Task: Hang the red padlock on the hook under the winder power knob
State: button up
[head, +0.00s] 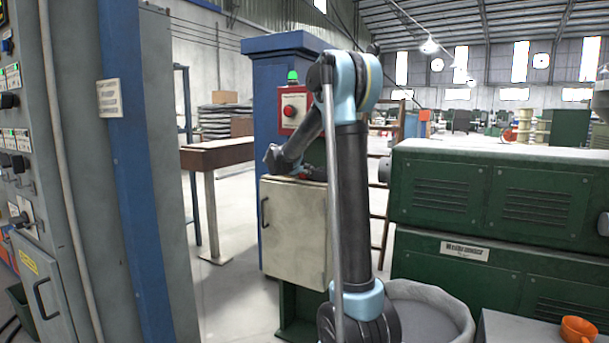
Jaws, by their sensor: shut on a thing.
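My gripper (312,173) is at the top of a cream cabinet (293,232), partly hidden behind my arm. A small red patch beside the jaws looks like the red padlock (303,178), held in the shut jaws; its shackle cannot be made out. At the far left, a grey panel has several black knobs (8,101). I cannot tell which knob is the winder power knob, and no hook can be made out.
A blue-edged grey cabinet side (160,180) stands close on the left. A green machine (465,195) fills the right. A grey round bin (430,305) and an orange pot (578,329) are at the lower right. Open floor (230,290) lies between the left cabinet and the cream one.

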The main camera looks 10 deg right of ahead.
jog(key=shift+f, duration=0.15)
jog(key=o, duration=1.1)
jog(key=v, duration=1.7)
jog(key=shift+s+a, duration=0.15)
jog(key=shift+s, duration=0.05)
